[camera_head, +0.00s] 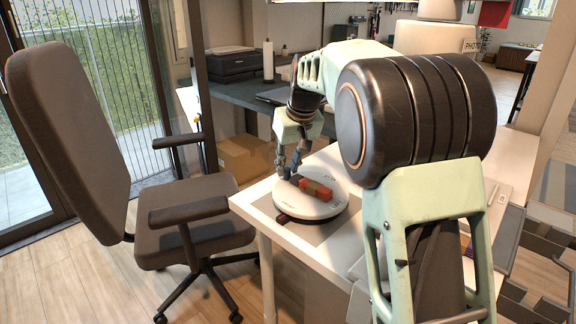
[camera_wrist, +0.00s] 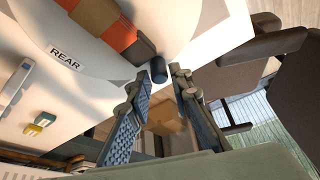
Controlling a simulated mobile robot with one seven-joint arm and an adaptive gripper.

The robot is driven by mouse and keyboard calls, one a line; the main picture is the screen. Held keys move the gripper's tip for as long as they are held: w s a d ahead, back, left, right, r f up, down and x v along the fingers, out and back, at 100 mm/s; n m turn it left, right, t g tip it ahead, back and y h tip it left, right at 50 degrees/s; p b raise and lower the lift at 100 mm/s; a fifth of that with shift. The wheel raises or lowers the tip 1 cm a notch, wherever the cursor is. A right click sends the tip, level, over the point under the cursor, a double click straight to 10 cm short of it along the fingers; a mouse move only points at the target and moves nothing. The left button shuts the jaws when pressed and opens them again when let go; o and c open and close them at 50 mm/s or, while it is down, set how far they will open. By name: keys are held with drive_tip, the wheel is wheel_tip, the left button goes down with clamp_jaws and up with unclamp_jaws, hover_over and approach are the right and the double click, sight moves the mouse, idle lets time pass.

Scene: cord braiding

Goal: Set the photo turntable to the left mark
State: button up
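The photo turntable (camera_head: 320,208) is a round white disc on a grey mat on the white table. A red-orange and brown block-like item (camera_head: 314,190) lies on it; its striped end also shows in the wrist view (camera_wrist: 112,28). A short dark blue peg (camera_wrist: 158,70) stands at the disc's rim. My gripper (camera_wrist: 160,77) is open, with its fingertips on either side of the peg; I cannot tell whether they touch it. In the head view my gripper (camera_head: 289,170) reaches down to the disc's far left rim. A "REAR" label (camera_wrist: 66,54) shows in the wrist view; the left mark is not readable.
A dark office chair (camera_head: 190,225) stands left of the table, close to its edge. A cardboard box (camera_head: 245,157) is on the floor behind. Small yellow and green items (camera_wrist: 40,124) lie near the disc. My arm covers the table's right part.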

sight(328, 179)
clamp_jaws()
